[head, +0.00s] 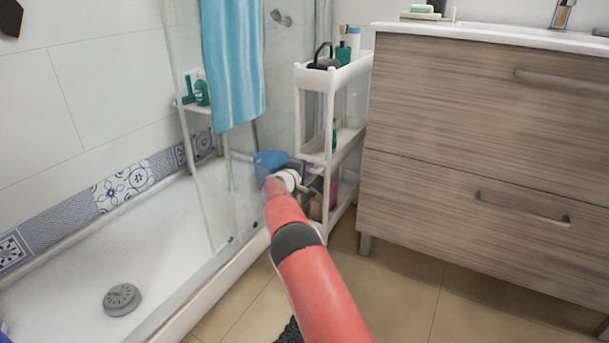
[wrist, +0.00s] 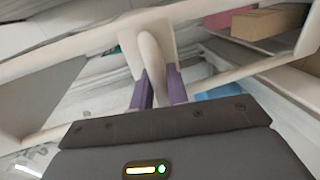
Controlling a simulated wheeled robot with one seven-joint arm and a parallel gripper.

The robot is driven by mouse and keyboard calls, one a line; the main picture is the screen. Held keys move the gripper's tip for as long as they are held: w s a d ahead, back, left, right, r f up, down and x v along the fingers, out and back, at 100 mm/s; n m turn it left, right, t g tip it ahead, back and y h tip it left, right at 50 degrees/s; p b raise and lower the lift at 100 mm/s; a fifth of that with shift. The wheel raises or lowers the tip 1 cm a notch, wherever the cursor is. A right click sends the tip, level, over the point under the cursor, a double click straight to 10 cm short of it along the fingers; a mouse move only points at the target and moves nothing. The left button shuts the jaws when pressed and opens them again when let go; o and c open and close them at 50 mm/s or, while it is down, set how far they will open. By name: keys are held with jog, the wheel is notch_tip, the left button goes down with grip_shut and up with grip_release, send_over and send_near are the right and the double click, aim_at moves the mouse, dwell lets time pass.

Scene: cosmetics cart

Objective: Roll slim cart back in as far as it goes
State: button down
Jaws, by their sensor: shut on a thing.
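The slim cart (head: 329,78) is a tall white three-shelf unit. It stands upright in the narrow gap between the glass shower screen and the wooden vanity, with its near end showing. Bottles and a dark basket-like item are on its top shelf. My gripper (head: 307,183) is at the cart's near end, low down, at about the height between the middle and bottom shelves. In the wrist view, the purple fingers (wrist: 158,88) are shut on a pale upright part of the cart (wrist: 150,50). My wrist hides part of the lower cart in the head view.
The wooden vanity (head: 460,110) stands close on the cart's right. The shower screen (head: 225,180) and raised tray edge are on its left, with a blue towel (head: 233,60) hanging there. A blue bucket (head: 268,163) is near my wrist.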

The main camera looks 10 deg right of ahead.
jog(key=shift+w+d+r, duration=0.25)
jog(key=shift+w+d, duration=0.05)
jog(key=shift+d, duration=0.15)
jog(key=c, duration=1.4)
grip_release()
jog(key=shift+d, duration=0.15)
jog(key=shift+c, duration=0.2)
jog(key=shift+s+a, duration=0.1)
jog(key=shift+a, duration=0.4)
jog(key=v, duration=0.7)
jog(key=shift+s+d, duration=0.15)
jog(key=shift+s, duration=0.1)
